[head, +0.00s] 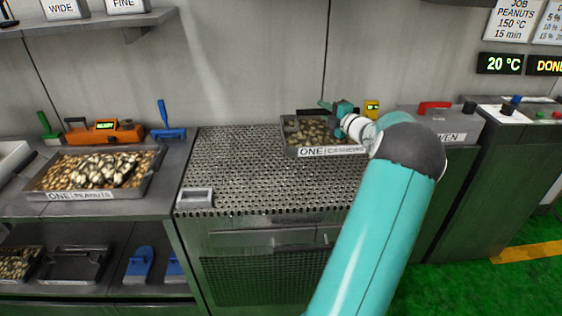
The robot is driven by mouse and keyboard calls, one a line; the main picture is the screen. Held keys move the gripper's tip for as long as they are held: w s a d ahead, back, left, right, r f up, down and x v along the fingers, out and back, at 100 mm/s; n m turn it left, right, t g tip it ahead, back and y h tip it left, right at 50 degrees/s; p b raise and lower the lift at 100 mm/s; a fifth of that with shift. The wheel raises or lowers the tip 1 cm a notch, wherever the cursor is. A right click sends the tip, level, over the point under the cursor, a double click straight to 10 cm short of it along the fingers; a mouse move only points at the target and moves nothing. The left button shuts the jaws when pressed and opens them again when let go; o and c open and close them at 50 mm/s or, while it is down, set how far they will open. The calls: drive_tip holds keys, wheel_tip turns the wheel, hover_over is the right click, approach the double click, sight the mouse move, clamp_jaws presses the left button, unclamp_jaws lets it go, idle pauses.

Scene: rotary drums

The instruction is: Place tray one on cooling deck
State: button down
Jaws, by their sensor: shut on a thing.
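A grey metal tray labelled "ONE | CASHEWS" (328,152), with brown nuts in it, is over the back right part of the perforated cooling deck (255,165). Whether its base touches the deck is not clear. My gripper (338,108) is shut at the back right of this tray, apparently on its edge; the exact contact is small and partly hidden by the wrist. Another tray labelled "ONE | PEANUTS" (108,194), full of nuts, rests on the left counter. My teal arm covers the deck's right front part.
The deck's left and middle are bare except for a small grey box (195,199) at its front left corner.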

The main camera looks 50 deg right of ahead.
drive_tip(key=shift+s+d+r+h, duration=0.1)
drive_tip(key=shift+s+d+h, duration=0.2)
drive_tip(key=shift+s, duration=0.3)
hover_over(287, 136)
drive_tip(key=s+d, duration=0.3)
drive_tip(key=s, duration=0.1)
wheel_tip(287, 136, down, 4)
drive_tip(key=shift+r, duration=0.1)
drive_tip(key=w+f, duration=0.1)
drive_tip(key=w+a+f, duration=0.1)
drive_tip(key=f, duration=0.1)
drive_tip(key=w+a+f, duration=0.1)
drive_tip(key=shift+a+f, duration=0.15)
drive_tip(key=shift+f, duration=0.2)
drive_tip(key=shift+w+a+f, duration=0.3)
drive_tip(key=shift+w+f, duration=0.15)
drive_tip(key=shift+f, duration=0.15)
drive_tip(key=shift+w+a+f, duration=0.1)
drive_tip(key=shift+f, duration=1.5)
drive_tip(key=c, duration=1.7)
unclamp_jaws()
drive_tip(key=shift+f, duration=0.25)
drive_tip(key=o, duration=0.4)
drive_tip(key=shift+o, duration=0.2)
